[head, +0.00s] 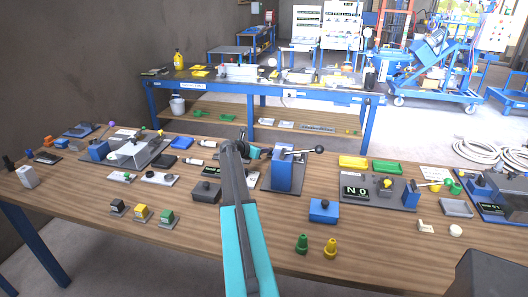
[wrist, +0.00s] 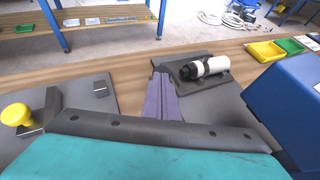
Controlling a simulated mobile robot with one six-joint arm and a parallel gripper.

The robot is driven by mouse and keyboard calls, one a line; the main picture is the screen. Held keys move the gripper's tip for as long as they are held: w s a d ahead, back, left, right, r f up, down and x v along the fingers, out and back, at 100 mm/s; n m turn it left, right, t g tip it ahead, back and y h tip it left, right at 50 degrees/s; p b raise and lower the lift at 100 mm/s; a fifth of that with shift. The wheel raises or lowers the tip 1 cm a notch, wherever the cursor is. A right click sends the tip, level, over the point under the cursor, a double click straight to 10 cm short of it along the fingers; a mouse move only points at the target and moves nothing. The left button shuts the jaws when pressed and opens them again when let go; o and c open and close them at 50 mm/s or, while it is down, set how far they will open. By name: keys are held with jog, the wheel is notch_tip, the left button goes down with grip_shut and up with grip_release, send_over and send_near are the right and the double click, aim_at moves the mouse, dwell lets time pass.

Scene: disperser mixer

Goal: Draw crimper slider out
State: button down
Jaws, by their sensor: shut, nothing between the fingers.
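The crimper appears to be the blue upright press (head: 283,172) with a long lever ending in a black ball, right of my arm in the head view. Its blue body (wrist: 290,105) fills the right side of the wrist view. A dark plate (wrist: 188,75) bearing a white and black cylinder (wrist: 204,67) lies beside it, perhaps the slider; I cannot tell for sure. My gripper (wrist: 160,78) is shut and empty, its purple-grey fingers just left of that plate. Contact is unclear. In the head view my gripper (head: 261,153) is mostly hidden by my arm.
A yellow knob (wrist: 16,115) is at the left in the wrist view. Yellow (head: 353,162) and green (head: 387,167) trays stand right of the crimper. A blue box (head: 323,211) and green and yellow pieces sit near the front edge.

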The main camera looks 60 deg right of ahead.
jog(key=shift+a, duration=0.25)
jog(key=v, duration=0.4)
jog(key=b+v, duration=0.1)
jog(key=v, duration=0.8)
jog(key=shift+w+a+f, duration=0.15)
jog(key=shift+a+f, duration=0.1)
jog(key=shift+a, duration=0.15)
